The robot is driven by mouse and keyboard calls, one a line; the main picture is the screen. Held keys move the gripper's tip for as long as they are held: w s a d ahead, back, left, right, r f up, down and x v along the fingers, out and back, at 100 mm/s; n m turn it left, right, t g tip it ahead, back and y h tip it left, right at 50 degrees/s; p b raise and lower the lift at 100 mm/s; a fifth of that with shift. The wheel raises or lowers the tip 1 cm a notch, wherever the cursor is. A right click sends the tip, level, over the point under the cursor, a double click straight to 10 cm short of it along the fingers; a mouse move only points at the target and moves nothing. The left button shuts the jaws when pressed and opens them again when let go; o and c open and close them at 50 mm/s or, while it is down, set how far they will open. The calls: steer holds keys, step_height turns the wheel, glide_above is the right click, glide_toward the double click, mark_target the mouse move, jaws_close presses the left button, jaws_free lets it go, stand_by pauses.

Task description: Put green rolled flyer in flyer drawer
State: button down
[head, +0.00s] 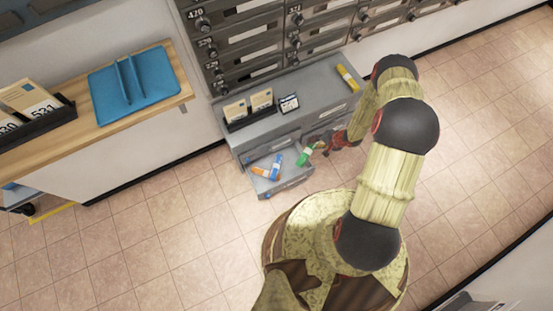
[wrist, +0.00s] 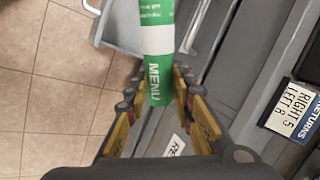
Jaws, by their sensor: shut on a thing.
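The green rolled flyer (head: 304,156) has a white band and the word MENU, which shows in the wrist view (wrist: 158,75). My gripper (head: 318,147) is shut on it; in the wrist view the fingers (wrist: 160,90) press on both sides of its near end. The flyer drawer (head: 290,180) is a pulled-out grey drawer low in the cabinet. An orange-and-white rolled flyer and a blue one (head: 276,160) lie in it. In the head view the green flyer appears at the drawer's right side; its height above the drawer is hard to tell.
The grey cabinet (head: 330,85) bears card holders (head: 248,108), a small RETURNS sign (head: 289,103) and a yellow rolled flyer (head: 347,78). Mailboxes (head: 245,40) rise behind. A wooden counter (head: 150,100) with a blue tray (head: 135,85) is at left. The tiled floor (head: 150,240) is clear.

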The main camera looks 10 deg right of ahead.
steer(key=shift+m+t, duration=0.3)
steer(key=shift+m, duration=0.3)
steer(key=s+f, duration=0.3)
steer(key=f, duration=0.2)
steer(key=s+f, duration=0.2)
steer(key=shift+s+d+f, duration=0.3)
steer(key=shift+d+f, duration=0.1)
steer(key=w+a+f+b, duration=0.8)
steer(key=w+f+b, duration=0.1)
steer(key=f, duration=0.3)
steer(key=shift+w+a+f, duration=0.2)
steer(key=shift+w+f, duration=0.05)
steer(key=shift+w, duration=0.45)
steer(key=shift+f, duration=0.35)
steer(key=shift+f, duration=0.15)
steer(key=c, duration=1.5)
jaws_free()
steer(key=shift+c, duration=0.2)
